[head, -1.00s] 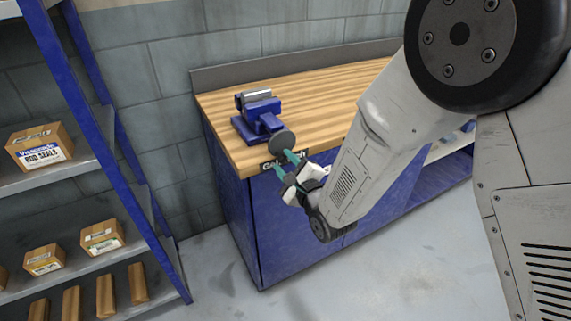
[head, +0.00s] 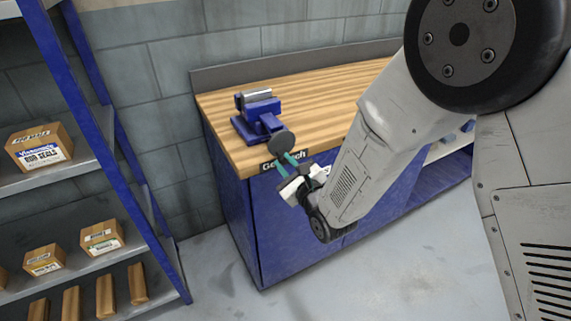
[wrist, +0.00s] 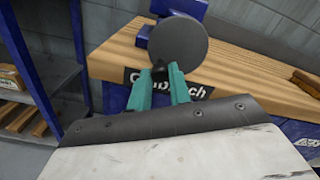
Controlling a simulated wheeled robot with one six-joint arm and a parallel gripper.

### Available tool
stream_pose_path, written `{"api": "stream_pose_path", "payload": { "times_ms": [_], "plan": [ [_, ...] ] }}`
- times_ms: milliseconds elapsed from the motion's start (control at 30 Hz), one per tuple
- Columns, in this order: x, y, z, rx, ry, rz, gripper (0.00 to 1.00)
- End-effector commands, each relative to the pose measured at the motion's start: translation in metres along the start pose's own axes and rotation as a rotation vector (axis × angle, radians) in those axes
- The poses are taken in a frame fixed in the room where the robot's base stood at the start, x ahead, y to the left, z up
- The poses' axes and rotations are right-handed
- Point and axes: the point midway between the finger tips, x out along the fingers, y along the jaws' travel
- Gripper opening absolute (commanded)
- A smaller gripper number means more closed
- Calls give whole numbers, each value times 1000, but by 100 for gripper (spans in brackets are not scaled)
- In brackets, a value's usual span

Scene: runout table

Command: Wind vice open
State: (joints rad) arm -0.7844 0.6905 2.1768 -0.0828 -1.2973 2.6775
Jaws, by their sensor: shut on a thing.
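A blue vice (head: 260,112) with a bright metal jaw stands on the wooden bench top (head: 310,95), near its left end. A round dark grey disc (head: 281,144) sits at the vice's front, over the bench's front edge. In the wrist view the disc (wrist: 178,44) hides much of the vice (wrist: 180,8). My gripper (head: 288,160) has teal fingers and reaches the disc from the front. In the wrist view my gripper (wrist: 163,74) is shut on a small dark knob (wrist: 160,70) just below the disc. The gap between the vice jaws cannot be made out.
A blue-framed shelf (head: 130,165) with boxes (head: 40,146) stands to the left. A grey block wall (head: 150,60) is behind the bench. The blue cabinet (head: 250,215) is below my gripper. A brown piece (wrist: 306,80) lies on the bench at right.

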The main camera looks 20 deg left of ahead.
Motion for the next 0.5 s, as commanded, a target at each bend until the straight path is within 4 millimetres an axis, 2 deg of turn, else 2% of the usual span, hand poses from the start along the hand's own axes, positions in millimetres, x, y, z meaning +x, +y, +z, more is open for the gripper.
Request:
{"api": "stream_pose_path", "payload": {
  "times_ms": [233,500],
  "plan": [
    [0,-4,-6,-252,0,0,0],
    [0,-4,-7,-286,-1,0,0]
  ]
}}
